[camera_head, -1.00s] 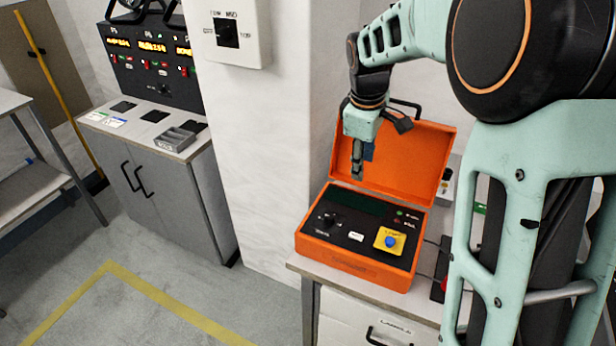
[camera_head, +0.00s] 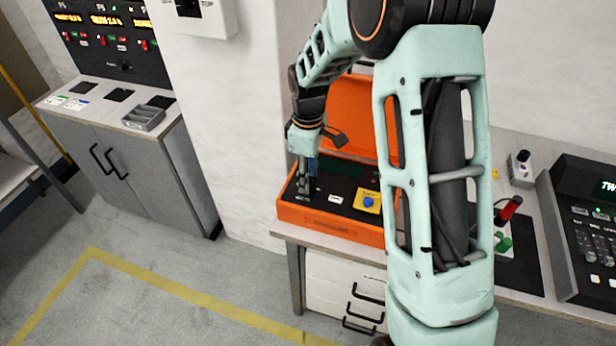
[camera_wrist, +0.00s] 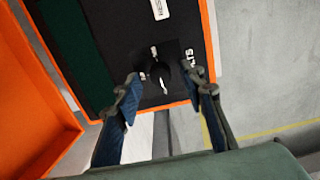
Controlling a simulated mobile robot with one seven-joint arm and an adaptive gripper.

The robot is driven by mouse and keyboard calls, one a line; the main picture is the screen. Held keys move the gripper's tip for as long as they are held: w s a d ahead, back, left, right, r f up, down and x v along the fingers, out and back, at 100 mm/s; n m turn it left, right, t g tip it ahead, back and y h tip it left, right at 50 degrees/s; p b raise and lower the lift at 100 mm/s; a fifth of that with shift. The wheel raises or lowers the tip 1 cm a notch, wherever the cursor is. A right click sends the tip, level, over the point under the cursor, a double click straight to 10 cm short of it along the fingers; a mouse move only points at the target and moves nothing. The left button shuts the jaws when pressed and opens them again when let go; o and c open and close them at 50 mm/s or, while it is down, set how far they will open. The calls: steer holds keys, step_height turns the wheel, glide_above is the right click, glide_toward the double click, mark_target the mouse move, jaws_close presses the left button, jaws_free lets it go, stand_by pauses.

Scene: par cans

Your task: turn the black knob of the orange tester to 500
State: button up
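The orange tester (camera_head: 335,227) sits open on the bench, its lid raised at the back. Its black knob (camera_wrist: 160,72) shows in the wrist view on the black panel, with white lettering around it. The scale numbers are too blurred to read. My gripper (camera_head: 303,195) points down over the left part of the panel and hides the knob in the head view. In the wrist view my gripper (camera_wrist: 168,88) is open, with one finger on each side of the knob and clear space between. I cannot tell whether the fingertips are level with the knob.
On the panel are a white label (camera_head: 335,198) and a blue button on a yellow plate (camera_head: 367,201). The raised lid (camera_head: 350,110) stands close behind my gripper. To the right are a red-handled lever (camera_head: 508,210) and a dark console (camera_head: 590,235).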

steer(key=shift+f, duration=0.4)
steer(key=shift+c, duration=0.4)
jaws_close()
